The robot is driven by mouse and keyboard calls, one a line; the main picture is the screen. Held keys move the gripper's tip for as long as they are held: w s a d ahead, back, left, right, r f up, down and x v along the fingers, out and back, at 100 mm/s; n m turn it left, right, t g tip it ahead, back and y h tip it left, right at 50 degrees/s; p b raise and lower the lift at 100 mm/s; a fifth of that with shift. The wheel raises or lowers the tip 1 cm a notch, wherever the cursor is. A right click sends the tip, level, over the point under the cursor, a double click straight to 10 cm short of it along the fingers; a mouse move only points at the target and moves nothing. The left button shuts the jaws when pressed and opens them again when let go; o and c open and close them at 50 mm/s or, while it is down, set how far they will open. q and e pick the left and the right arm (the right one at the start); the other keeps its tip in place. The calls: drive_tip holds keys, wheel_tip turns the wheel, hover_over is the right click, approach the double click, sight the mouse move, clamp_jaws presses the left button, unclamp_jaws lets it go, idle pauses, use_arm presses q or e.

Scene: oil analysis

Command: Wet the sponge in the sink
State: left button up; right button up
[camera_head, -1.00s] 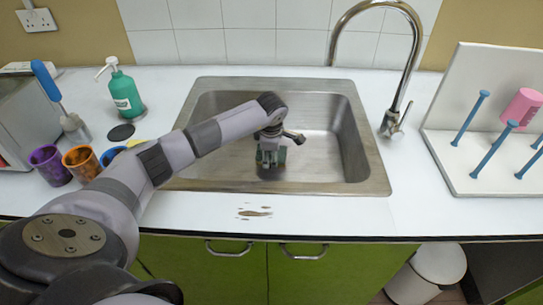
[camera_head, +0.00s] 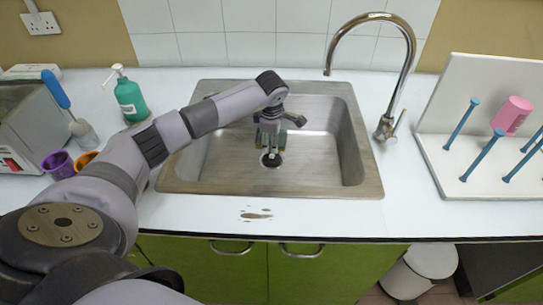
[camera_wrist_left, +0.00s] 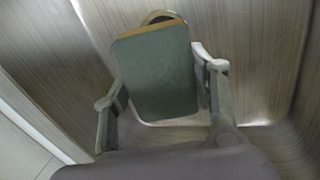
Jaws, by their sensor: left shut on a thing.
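The sponge (camera_wrist_left: 156,75) is green with a thin yellow edge; in the left wrist view it sits between the two fingers of my left gripper (camera_wrist_left: 160,95), which is shut on it. In the head view my left gripper (camera_head: 270,150) is over the steel sink (camera_head: 372,188), pointing down, and only bits of the green sponge show around the fingers. The drain (camera_head: 271,160) lies just below the fingertips. The curved tap (camera_head: 408,45) stands at the sink's right rear, its spout end above the back rim. My right gripper is not in view.
A green soap bottle (camera_head: 130,98), a purple cup (camera_head: 58,164) and an orange cup (camera_head: 84,160) stand left of the sink. A peg rack (camera_head: 440,165) holding a pink cup (camera_head: 512,115) is at the right. Brown stains (camera_head: 255,215) mark the front counter.

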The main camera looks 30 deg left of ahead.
use_arm(q)
drive_tip(key=shift+r+p, duration=2.8)
drive_tip(key=shift+r, duration=2.1)
wheel_tip(320, 180, up, 4)
drive_tip(key=shift+f+p, duration=0.1)
drive_tip(key=shift+p, duration=1.1)
